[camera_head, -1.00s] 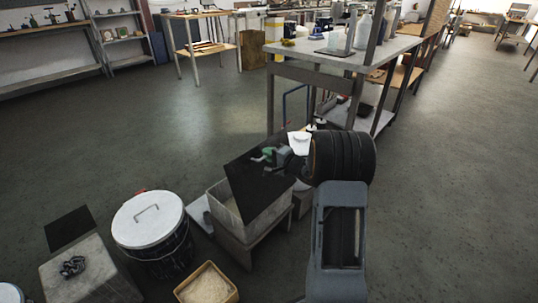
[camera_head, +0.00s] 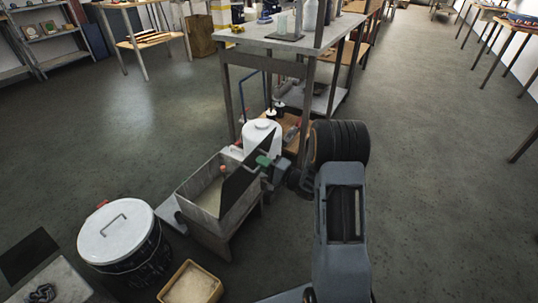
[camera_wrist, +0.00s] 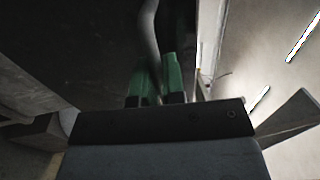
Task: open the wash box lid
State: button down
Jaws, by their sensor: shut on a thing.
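The wash box is a grey open-topped box (camera_head: 203,212) on a low stand, left of my arm in the head view. Its black lid (camera_head: 236,188) stands steeply tilted at the right side of the box, and the pale inside shows. My gripper (camera_head: 264,162), with green fingertips, is at the lid's upper right part. In the wrist view the green fingers (camera_wrist: 158,82) are shut on a grey curved handle (camera_wrist: 149,40) against the dark lid (camera_wrist: 75,45). Part of the lid and handle is hidden by my gripper in the head view.
A white jug (camera_head: 262,138) stands just behind the lid. A bucket with a white lid (camera_head: 117,232) and a small wooden box (camera_head: 191,284) are at the left front. A metal workbench (camera_head: 285,36) stands behind.

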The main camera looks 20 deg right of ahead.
jog(key=shift+s+f, duration=0.25)
jog(key=shift+f, duration=0.05)
jog(key=shift+s+d+f, duration=0.1)
jog(key=shift+d, duration=0.1)
jog(key=c, duration=1.5)
grip_release()
jog(key=shift+d, duration=0.15)
jog(key=shift+o, duration=1.3)
jog(key=p+v, duration=0.2)
jog(key=v, duration=1.1)
jog(key=shift+s+p, duration=0.25)
jog(key=shift+p, duration=0.15)
jog(key=shift+d, duration=0.1)
